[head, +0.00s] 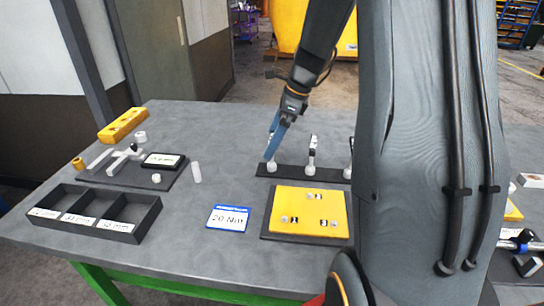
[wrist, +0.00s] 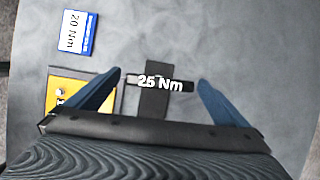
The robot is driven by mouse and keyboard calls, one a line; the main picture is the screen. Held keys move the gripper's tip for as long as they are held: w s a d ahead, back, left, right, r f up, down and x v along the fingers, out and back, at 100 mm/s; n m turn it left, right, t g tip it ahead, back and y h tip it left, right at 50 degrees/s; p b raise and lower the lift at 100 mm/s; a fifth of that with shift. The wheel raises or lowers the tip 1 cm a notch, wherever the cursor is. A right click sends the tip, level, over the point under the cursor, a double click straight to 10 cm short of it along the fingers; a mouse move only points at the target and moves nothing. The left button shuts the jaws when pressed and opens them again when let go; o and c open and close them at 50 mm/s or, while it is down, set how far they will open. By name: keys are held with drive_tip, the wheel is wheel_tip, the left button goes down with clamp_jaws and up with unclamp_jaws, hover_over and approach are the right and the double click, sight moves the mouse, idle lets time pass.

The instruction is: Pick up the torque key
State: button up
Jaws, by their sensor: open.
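Several torque keys stand on a dark rack strip (head: 290,172) on the bench. The leftmost key (head: 272,168) is mostly hidden by my gripper in the head view; its white foot shows. A middle key (head: 311,150) stands upright, and another (head: 348,172) is partly behind my arm. My gripper (head: 270,155) is open over the strip's left end. In the wrist view, a dark bar marked "25 Nm" (wrist: 160,84) lies between my spread blue fingers (wrist: 159,80), with a gap on each side. The rest of the strip is hidden below the gripper body.
A "20 Nm" card (head: 228,217) lies in front of the strip, left of a yellow plate (head: 290,225) with small fittings. A black compartment tray (head: 140,232) and a board with loose parts (head: 165,180) are at left. A yellow block (head: 122,125) lies behind them.

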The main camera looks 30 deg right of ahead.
sight(271, 166)
drive_tip(key=shift+d+p+x, duration=0.2)
drive_tip(key=shift+p+x, duration=0.8)
drive_tip(key=shift+x, duration=2.1)
drive_tip(key=shift+s+f, duration=0.1)
drive_tip(key=c, duration=1.3)
